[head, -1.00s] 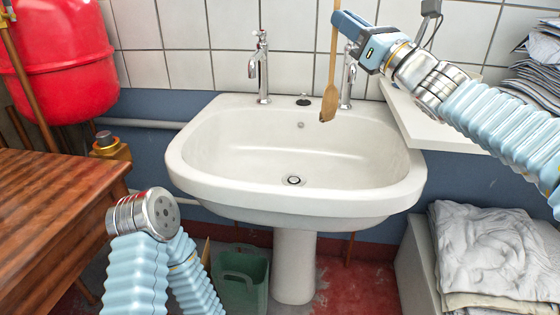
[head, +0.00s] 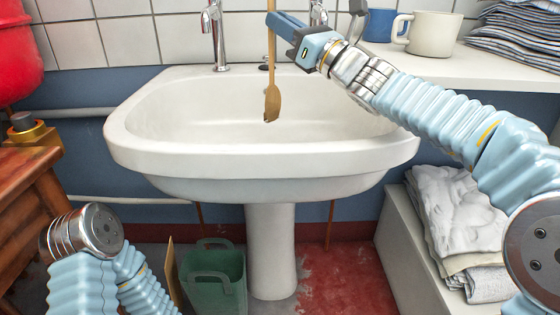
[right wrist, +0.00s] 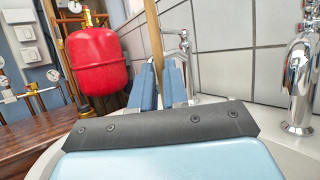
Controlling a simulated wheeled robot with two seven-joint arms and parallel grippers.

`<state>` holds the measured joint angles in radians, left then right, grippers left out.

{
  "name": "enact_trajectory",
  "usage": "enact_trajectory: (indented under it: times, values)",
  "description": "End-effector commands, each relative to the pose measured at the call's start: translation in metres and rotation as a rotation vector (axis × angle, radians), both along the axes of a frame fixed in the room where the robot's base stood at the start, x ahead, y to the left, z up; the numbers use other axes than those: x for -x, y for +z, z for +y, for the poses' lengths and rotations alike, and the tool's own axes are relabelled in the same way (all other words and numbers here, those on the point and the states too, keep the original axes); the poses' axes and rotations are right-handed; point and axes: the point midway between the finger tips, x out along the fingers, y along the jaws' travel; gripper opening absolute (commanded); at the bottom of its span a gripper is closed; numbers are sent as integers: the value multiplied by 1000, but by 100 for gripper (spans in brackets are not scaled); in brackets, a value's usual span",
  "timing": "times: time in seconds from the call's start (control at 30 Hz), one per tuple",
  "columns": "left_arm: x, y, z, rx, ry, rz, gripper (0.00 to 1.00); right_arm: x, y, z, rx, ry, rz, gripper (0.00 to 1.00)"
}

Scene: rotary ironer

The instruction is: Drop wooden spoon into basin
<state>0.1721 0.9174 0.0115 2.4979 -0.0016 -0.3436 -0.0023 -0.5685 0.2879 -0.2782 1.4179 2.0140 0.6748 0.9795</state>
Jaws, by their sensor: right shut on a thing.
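The wooden spoon (head: 272,98) hangs upright with its bowl end down, over the white basin (head: 125,145) in the head view. My right gripper (head: 272,20) is shut on its handle near the top of the head view. The handle also shows between the fingers in the right wrist view (right wrist: 153,30). The spoon's bowl looks apart from the basin, though its exact height is hard to tell. The spoon's upper end is cut off by the frame. My left arm shows at the lower left of the head view, but its gripper is not visible.
Two chrome taps (head: 215,35) stand at the basin's back edge. A shelf (head: 470,65) at right bears a white mug (head: 430,34), a blue mug (head: 380,25) and folded cloth (head: 520,35). A green bucket (head: 215,275) is below. A wooden table (head: 25,195) is at left.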

Motion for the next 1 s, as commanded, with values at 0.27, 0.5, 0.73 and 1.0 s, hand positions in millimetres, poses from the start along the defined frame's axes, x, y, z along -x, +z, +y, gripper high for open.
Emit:
enact_trajectory:
  times: [0.27, 0.5, 0.73, 1.0]
  values:
    - [0, -2, -1, 1, 0, 1, 100, 0, -3, 0, -1, 0, -1, 0]
    - [0, -2, -1, 1, 0, 1, 100, 0, -3, 0, 0, 0, 0, 44]
    - [0, -2, -1, 1, 0, 1, 100, 0, -3, 0, 0, 0, 0, 44]
    - [0, 17, 1, -1, 1, -2, 100, 0, 37, 0, -1, -1, -3, 44]
